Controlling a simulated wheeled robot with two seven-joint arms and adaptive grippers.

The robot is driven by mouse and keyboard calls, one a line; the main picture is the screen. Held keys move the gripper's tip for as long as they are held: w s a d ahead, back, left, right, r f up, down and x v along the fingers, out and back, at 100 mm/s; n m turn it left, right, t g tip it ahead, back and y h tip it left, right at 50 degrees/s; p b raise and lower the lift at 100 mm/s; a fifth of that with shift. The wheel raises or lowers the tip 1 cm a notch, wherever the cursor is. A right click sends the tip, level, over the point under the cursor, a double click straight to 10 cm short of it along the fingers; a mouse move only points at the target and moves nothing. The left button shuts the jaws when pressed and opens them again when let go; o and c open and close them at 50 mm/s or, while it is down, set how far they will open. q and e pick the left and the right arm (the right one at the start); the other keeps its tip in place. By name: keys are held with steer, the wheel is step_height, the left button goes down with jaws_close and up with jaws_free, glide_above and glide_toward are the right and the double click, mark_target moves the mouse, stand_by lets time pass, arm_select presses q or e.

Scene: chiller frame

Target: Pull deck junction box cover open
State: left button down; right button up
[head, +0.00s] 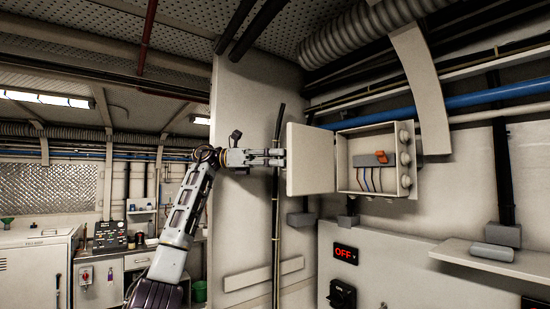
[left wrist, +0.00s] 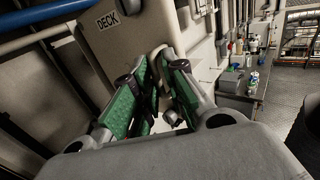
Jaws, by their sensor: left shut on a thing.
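The deck junction box (head: 347,160) is mounted on the wall right of centre in the head view. Its pale cover (head: 311,160) stands swung wide open to the left, showing wires and an orange switch (head: 381,157) inside. My left gripper (head: 277,158) is at the cover's left edge. In the left wrist view, the cover (left wrist: 132,48) carries a "DECK" label. A pale curved handle (left wrist: 157,54) runs between the green-padded fingers of my left gripper (left wrist: 152,92), which are shut on it. The handle's lower part is hidden by the fingers. My right gripper is not in view.
A blue pipe (head: 480,97) runs along the wall by the box. A cabinet with a red "OFF" display (head: 346,252) stands below it. A shelf (head: 490,262) juts out at the right. A dark vertical pipe (head: 276,220) runs close to my left gripper.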

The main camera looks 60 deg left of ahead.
arm_select(q)
steer(key=shift+w+r, duration=0.1)
steer(key=shift+w, duration=0.05)
steer(key=c, duration=1.6)
jaws_free()
steer(key=shift+w+d, duration=0.1)
steer(key=shift+w, duration=0.05)
steer(key=shift+w+d, duration=0.2)
steer(key=shift+s+a, duration=0.15)
steer(key=v, duration=1.1)
steer(key=shift+s+a, duration=0.25)
steer(key=shift+s, duration=0.1)
